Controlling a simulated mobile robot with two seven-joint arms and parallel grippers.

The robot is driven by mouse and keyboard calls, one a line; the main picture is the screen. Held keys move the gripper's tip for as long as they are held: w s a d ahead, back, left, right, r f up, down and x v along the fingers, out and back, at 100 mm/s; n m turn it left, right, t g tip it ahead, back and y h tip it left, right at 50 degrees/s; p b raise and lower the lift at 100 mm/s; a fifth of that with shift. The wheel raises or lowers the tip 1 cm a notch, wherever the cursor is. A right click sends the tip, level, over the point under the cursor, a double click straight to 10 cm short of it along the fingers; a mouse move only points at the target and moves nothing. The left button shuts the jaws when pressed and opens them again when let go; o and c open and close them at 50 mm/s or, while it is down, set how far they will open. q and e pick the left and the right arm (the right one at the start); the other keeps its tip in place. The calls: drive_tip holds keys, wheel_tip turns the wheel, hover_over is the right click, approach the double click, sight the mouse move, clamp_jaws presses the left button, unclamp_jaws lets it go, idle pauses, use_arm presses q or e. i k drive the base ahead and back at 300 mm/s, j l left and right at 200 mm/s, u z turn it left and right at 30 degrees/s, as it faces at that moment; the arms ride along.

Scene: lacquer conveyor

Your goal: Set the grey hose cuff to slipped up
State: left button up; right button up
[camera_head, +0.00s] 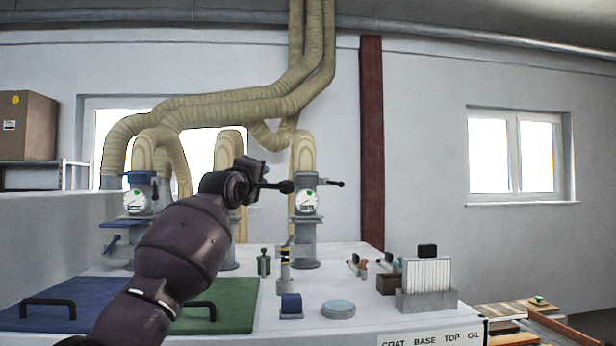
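The grey hose cuff (304,178) shows as a grey collar atop the right-hand post, at the lower end of a tan hose (303,150). A dark lever (332,183) sticks out on its right. A round gauge (307,203) with a green mark sits just below it. My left arm reaches up from the lower left, and its gripper (262,180) is just left of the cuff. A dark rod with a knob (285,187) spans the space between gripper and cuff. The fingers are too small and dark to read. My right gripper is out of view.
A similar post with a blue collar (140,178) stands at the left. A middle post is mostly hidden behind my arm.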

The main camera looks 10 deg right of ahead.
sight(298, 178)
drive_tip(key=i+l, duration=0.2)
drive_tip(key=i, duration=0.2)
drive_tip(key=i+l, duration=0.25)
drive_tip(key=i, duration=0.2)
drive_tip(key=i+l, duration=0.2)
drive_tip(key=i, duration=0.2)
